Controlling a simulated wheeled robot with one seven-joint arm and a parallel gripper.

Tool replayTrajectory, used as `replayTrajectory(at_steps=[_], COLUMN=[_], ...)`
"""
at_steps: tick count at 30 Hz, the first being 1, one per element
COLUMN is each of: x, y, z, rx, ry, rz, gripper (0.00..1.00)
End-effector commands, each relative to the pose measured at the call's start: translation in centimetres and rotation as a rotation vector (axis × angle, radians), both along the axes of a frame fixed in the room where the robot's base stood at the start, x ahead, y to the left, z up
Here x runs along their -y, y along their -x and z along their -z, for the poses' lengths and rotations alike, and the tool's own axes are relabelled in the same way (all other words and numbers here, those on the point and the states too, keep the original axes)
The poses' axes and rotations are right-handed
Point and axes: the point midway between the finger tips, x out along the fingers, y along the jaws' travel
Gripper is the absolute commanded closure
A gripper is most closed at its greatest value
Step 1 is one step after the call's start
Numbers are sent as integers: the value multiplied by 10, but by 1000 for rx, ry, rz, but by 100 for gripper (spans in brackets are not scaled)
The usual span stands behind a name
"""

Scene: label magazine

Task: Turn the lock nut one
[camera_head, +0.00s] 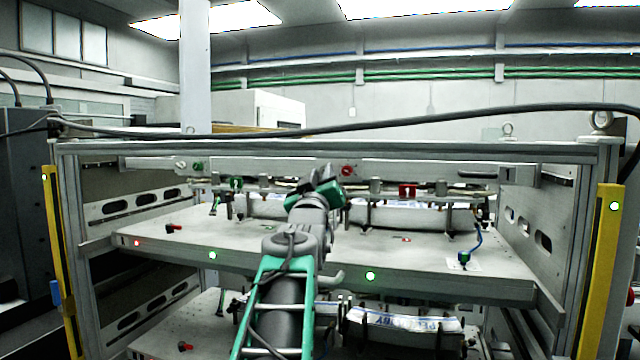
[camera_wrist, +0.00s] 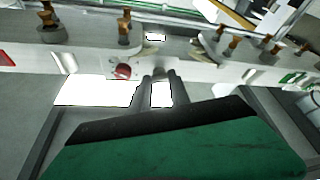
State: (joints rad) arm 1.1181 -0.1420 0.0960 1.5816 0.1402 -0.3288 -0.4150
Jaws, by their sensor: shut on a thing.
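My gripper (camera_head: 326,180), green and dark grey, reaches up to the rail at the back of the upper shelf. In the wrist view its two slim fingers (camera_wrist: 158,82) are closed against a small grey part on the pale rail (camera_wrist: 205,67). This part appears to be the lock nut, but the fingers hide most of it. A round red knob (camera_wrist: 123,71) sits on the rail just left of the fingers. In the head view a red knob (camera_head: 346,171) shows just right of my gripper, and a green knob (camera_head: 197,166) is farther left on the rail.
White rolls (camera_head: 420,217) hang under a bar with a red block (camera_head: 407,190). Yellow posts (camera_head: 600,270) flank the frame. A black cable (camera_head: 400,125) runs above. Copper-coloured fittings (camera_wrist: 124,27) stand along the rail.

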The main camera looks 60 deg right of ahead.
Motion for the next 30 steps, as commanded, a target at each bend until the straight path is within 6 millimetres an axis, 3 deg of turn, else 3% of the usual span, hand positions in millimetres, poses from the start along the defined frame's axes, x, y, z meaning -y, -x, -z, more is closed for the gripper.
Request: replayTrajectory(at_steps=[15, 30], x=[1, 1], y=[5, 4], z=[-2, -3], rx=[-412, -539], ry=[66, 85], rz=[3, 3], gripper=[100, 100])
